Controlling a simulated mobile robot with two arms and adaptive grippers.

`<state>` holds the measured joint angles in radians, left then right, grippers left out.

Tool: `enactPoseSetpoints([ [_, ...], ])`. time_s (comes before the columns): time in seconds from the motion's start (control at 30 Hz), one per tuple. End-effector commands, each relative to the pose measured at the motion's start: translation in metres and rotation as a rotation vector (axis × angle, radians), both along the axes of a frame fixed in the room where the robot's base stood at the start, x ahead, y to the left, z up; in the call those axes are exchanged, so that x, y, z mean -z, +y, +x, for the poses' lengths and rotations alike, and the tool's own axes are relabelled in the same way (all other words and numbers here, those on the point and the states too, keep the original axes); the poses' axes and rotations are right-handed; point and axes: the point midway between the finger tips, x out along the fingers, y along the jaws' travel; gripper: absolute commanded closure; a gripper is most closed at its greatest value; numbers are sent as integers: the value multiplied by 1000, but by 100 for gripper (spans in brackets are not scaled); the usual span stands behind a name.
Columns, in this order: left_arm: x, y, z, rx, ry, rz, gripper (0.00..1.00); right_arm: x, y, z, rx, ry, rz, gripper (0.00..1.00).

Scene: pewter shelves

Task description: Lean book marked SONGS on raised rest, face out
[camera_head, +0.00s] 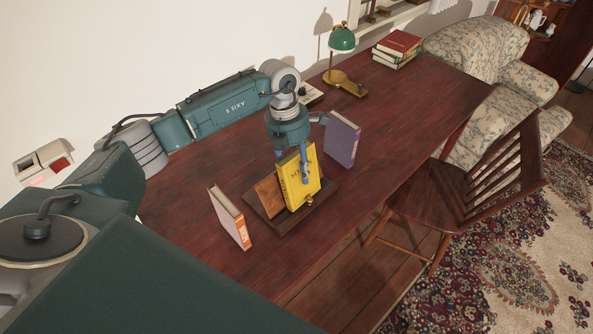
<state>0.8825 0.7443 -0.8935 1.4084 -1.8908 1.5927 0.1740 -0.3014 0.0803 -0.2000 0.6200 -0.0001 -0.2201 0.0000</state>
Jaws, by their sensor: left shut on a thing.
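A yellow book (296,185) stands tilted on the wooden book rest (328,196), its cover toward the front of the desk. Letters on it start like "SO", but the rest is too small or covered. My left gripper (305,165) comes down from above and is shut on the yellow book at its upper part, with a blue finger across the cover. The sloped back of the rest shows to the left of the book. The book's lower edge is at the rest's base; I cannot tell whether it bears its weight there. My right gripper is not in view.
A purple book (342,139) stands upright right of the rest. A green lamp (342,40) and stacked books (398,46) are at the back. A wooden chair (455,190) stands at the desk's front edge.

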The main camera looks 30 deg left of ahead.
Motion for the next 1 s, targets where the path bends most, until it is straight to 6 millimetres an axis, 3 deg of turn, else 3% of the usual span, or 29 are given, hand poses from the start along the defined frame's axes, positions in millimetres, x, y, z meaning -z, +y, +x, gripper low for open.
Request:
enactPoseSetpoints([
  [0.03, 15, 0, -8, 3, 23, 8, 100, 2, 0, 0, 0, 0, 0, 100],
  [0.13, 15, 0, -8, 3, 23, 8, 100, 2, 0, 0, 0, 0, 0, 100],
  [0.17, 16, 0, -8, 3, 23, 8, 68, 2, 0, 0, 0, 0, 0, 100],
  [0.27, 15, 0, -8, 3, 23, 8, 49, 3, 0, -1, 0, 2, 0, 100],
  [0.67, 7, 0, -6, 2, 17, 6, 49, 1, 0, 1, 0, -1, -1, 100],
  [1.0, -51, 0, -4, 3, 14, 5, 49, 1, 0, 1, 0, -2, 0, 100],
])
